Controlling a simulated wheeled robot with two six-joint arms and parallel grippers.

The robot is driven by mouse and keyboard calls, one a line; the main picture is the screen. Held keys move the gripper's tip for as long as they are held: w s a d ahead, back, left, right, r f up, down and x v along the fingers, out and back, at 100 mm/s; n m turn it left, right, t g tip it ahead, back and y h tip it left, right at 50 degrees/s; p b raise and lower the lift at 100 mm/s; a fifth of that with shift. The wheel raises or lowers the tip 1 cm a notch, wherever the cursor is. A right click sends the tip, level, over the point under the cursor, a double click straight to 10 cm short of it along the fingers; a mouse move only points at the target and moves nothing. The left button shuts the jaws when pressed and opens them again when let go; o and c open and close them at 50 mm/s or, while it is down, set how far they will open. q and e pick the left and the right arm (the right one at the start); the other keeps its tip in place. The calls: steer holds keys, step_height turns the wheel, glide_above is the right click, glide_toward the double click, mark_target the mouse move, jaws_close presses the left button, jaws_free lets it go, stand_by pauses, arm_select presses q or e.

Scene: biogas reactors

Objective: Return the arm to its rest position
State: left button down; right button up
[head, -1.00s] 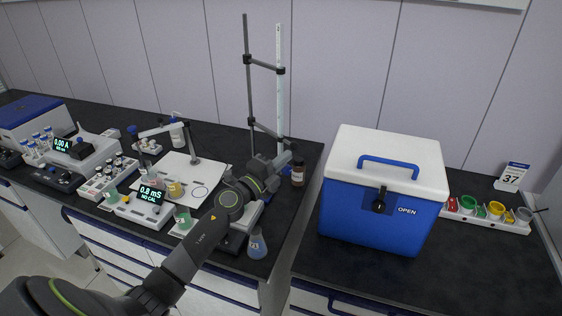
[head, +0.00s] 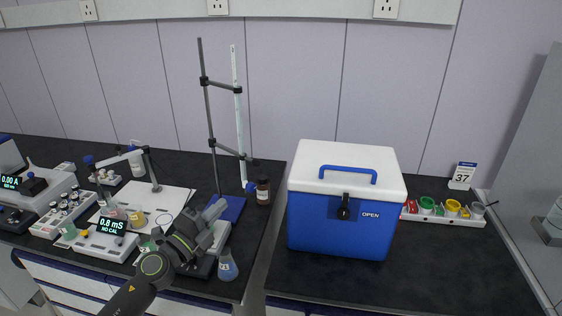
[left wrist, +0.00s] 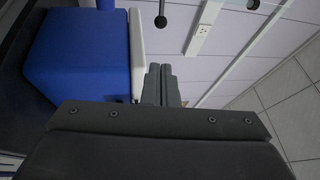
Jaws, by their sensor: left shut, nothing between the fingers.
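My left arm comes in from the bottom left of the head view. Its gripper (head: 215,212) is over the front of the left bench, above a dark device with a light top and beside the blue base of the stand. The fingers are together and hold nothing. In the left wrist view the two fingers (left wrist: 162,85) lie side by side, with the blue cooler box (left wrist: 82,55) to their left. My right gripper does not show in either view.
A stand (head: 211,130) with a burette rises behind my gripper. A brown bottle (head: 263,192) and a flask (head: 228,266) stand close by. A meter (head: 105,240) is to the left.

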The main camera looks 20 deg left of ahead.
arm_select(q)
steer(key=s+a+f+n+g+y, duration=0.35)
steer(key=s+f+n+y, duration=0.25)
steer(key=s+n, duration=0.25)
steer(key=s+a+f+n+g+y, duration=0.2)
steer(key=s+f+n+g+y, duration=0.4)
steer(key=n, duration=0.4)
steer(key=s+d+f+n+g+h, duration=0.1)
steer(key=s+d+f+g+h, duration=0.3)
steer(key=s, duration=0.5)
steer(key=s+d+f+n+g+h, duration=0.1)
steer(key=s+d+f+n+g, duration=0.2)
steer(key=s+d, duration=0.45)
steer(key=s+a+f+m+b, duration=0.1)
steer(key=a+f+b, duration=0.15)
steer(key=f, duration=2.35)
steer(key=s+f+g+h, duration=0.1)
steer(key=s+f+g, duration=0.1)
steer(key=s+f, duration=1.3)
step_height(320, 180, down, 2)
steer(key=shift+s+d+f, duration=0.1)
steer(key=shift+s+d, duration=0.1)
steer(key=shift+d, duration=0.1)
